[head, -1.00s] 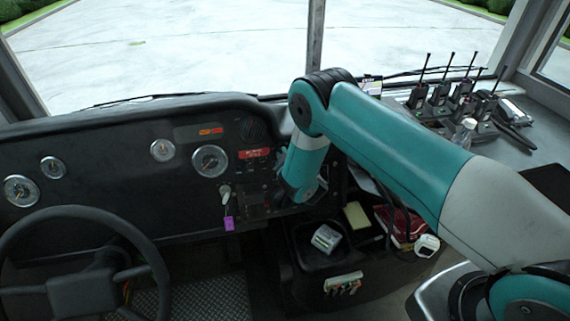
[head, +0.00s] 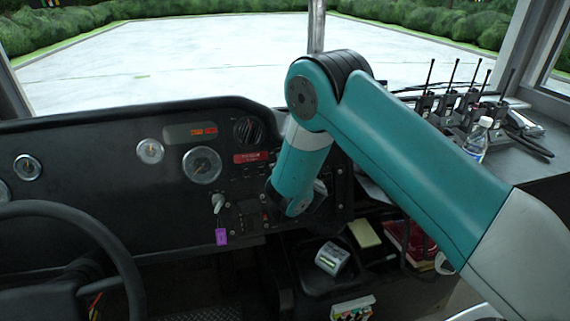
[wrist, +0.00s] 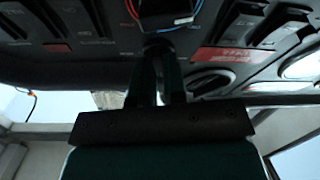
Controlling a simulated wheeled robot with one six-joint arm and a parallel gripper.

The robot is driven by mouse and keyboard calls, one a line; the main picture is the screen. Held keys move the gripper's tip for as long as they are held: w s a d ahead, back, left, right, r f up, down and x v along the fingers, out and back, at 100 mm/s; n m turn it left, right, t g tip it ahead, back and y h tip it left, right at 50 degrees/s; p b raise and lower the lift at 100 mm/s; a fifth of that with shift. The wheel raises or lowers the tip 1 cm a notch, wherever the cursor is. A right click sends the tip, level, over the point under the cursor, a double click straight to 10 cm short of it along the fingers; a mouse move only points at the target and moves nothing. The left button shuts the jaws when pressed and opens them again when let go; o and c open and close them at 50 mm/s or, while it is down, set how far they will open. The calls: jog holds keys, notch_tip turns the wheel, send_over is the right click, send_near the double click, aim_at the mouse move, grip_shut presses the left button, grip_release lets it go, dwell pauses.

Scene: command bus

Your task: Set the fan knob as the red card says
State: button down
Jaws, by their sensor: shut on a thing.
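The red card (head: 251,157) is fixed on the dashboard below a round black dial; its pale lettering is too small to read. A red label also shows in the wrist view (wrist: 222,54), right of my fingers. My gripper (wrist: 160,52) reaches up to the dark panel. Its two fingers are close together, shut on a small dark knob at the panel, mostly hidden by the fingertips. Small marks lie on both sides of it. In the head view my arm comes down to the panel and hides the knob and the fingertips.
A lever with a purple tag (head: 221,236) hangs left of my gripper. Rocker switches (wrist: 245,22) line the panel close by. The steering wheel (head: 75,215) is at the left. Radios and a water bottle (head: 478,140) stand at the right.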

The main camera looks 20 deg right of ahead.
jog(key=shift+s+f, duration=0.1)
jog(key=shift+f, duration=0.05)
jog(key=c, duration=1.2)
grip_release()
jog(key=s+b, duration=0.1)
jog(key=b, duration=0.2)
jog(key=shift+s+f, duration=0.15)
jog(key=shift+s, duration=0.1)
jog(key=s+b, duration=0.5)
jog(key=b, duration=0.2)
jog(key=s+r+b, duration=0.1)
jog(key=s+b, duration=0.4)
jog(key=b, duration=0.2)
jog(key=s+r+b, duration=0.1)
jog(key=s+b, duration=0.4)
jog(key=b, duration=0.2)
jog(key=shift+s+r, duration=0.25)
jog(key=shift+s, duration=0.1)
jog(key=shift+d, duration=0.1)
